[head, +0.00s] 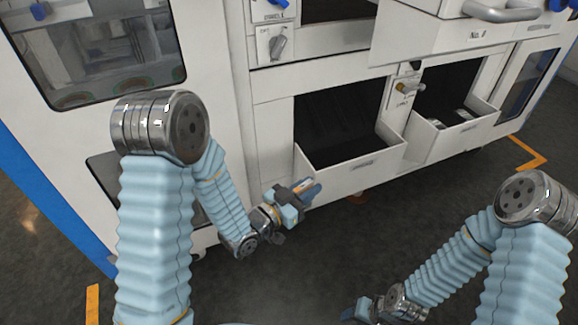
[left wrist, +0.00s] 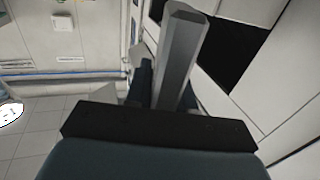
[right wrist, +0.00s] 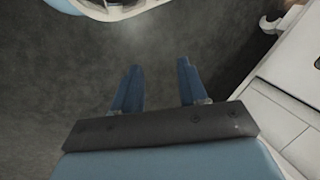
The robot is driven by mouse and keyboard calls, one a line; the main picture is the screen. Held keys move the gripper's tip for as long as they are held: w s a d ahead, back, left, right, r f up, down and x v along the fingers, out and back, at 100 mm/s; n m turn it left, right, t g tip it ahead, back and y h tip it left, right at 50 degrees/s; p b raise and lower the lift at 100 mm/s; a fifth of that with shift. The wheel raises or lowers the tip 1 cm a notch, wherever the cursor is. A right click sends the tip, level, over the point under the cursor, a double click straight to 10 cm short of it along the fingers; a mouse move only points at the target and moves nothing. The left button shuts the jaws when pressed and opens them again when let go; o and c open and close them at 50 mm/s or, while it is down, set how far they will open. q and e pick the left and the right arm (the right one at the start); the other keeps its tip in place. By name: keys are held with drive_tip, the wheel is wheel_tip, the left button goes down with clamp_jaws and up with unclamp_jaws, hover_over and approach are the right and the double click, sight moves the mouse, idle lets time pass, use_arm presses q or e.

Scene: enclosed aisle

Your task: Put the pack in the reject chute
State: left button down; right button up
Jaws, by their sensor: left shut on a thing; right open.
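My left gripper (head: 308,192) is shut on the pack (head: 303,186), just left of the front of the nearer open bin. In the left wrist view the pack (left wrist: 181,55) is a long grey block between the fingers, partly hiding one of them. Two open bins with dark insides stand low in the white machine, a nearer one (head: 352,174) and a farther one (head: 458,135). Their labels are too small to read, so I cannot tell which is the reject chute. My right gripper (right wrist: 158,82) is open and empty above the dark floor.
The white machine (head: 270,130) fills the back, with a window (head: 100,50) at upper left. A knob (head: 407,87) sits between the bins, and a grey handle (head: 500,12) juts out at upper right. Small pale items lie in the farther bin. The floor (head: 330,250) in front is clear.

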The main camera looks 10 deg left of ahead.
drive_tip(key=shift+o, duration=0.6)
drive_tip(key=shift+w, duration=0.1)
drive_tip(key=w+a+r+n+t, duration=0.1)
drive_tip(key=w+a+r+n, duration=0.1)
drive_tip(key=w+r, duration=0.35)
drive_tip(key=w+a+r+n+h, duration=0.1)
drive_tip(key=w+r+n, duration=0.15)
drive_tip(key=w, duration=0.55)
drive_tip(key=w+a+r+n+t, duration=0.1)
drive_tip(key=w+a+r+n, duration=0.2)
drive_tip(key=w, duration=0.4)
wheel_tip(320, 180, up, 32)
drive_tip(key=n+g+h, duration=0.3)
drive_tip(key=n, duration=1.9)
hover_over(309, 181)
drive_tip(key=s, duration=0.2)
use_arm(q)
drive_tip(key=shift+s+d+f+m+g+h, duration=0.25)
drive_tip(key=shift+s+d+m+g+h, duration=0.3)
drive_tip(key=shift+d, duration=0.35)
use_arm(e)
drive_tip(key=shift+n, duration=0.25)
wheel_tip(309, 181, down, 12)
drive_tip(key=shift+w+d+r, duration=0.15)
